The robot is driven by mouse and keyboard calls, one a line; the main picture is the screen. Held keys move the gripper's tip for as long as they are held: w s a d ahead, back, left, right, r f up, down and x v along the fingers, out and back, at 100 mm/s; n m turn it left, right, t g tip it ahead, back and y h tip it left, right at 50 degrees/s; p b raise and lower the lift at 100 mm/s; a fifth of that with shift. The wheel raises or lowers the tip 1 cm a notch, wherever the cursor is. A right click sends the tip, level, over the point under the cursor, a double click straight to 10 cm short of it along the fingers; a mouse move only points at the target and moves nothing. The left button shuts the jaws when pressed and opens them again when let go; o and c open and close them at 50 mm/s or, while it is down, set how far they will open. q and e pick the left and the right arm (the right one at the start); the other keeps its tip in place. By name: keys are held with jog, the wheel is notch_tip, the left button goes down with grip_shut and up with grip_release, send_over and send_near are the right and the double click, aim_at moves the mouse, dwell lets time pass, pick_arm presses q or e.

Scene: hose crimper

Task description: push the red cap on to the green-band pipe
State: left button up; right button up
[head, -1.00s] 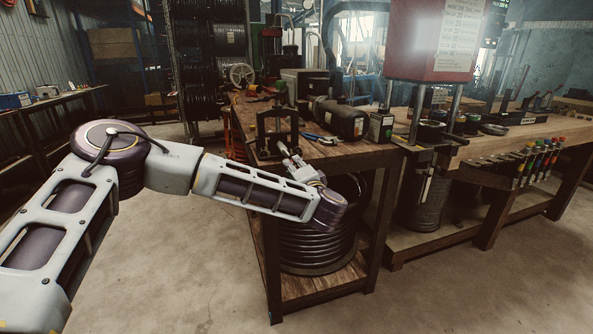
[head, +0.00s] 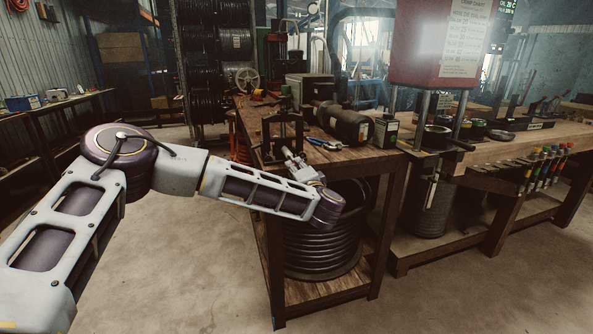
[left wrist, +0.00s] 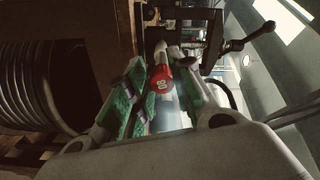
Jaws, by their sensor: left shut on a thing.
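My left gripper (left wrist: 160,70) is shut on the red cap (left wrist: 159,84), held between its green-padded fingers in the left wrist view. The cap's round end, with a white mark, faces the camera. A pale rounded piece shows just beyond the cap; I cannot tell whether it is the pipe, and no green band can be made out. In the head view, my left gripper (head: 291,159) is at the bench's near edge, in front of a dark upright frame (head: 283,138). The cap is too small to make out there. My right gripper is not in view.
The wooden bench (head: 352,164) carries blue-handled pliers (head: 323,143), a dark cylinder (head: 345,124) and a small dark box (head: 386,132). A coiled black hose (head: 320,245) lies on its lower shelf. A red-headed press (head: 437,45) stands at right. Floor in front is clear.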

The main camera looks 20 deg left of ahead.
pick_arm(q)
jog(key=shift+p, duration=0.95)
dwell(1.9)
jog(key=shift+x, duration=1.4)
dwell(0.9)
jog(key=o, duration=0.7)
jog(key=shift+v, duration=6)
jog(key=shift+r, duration=0.1)
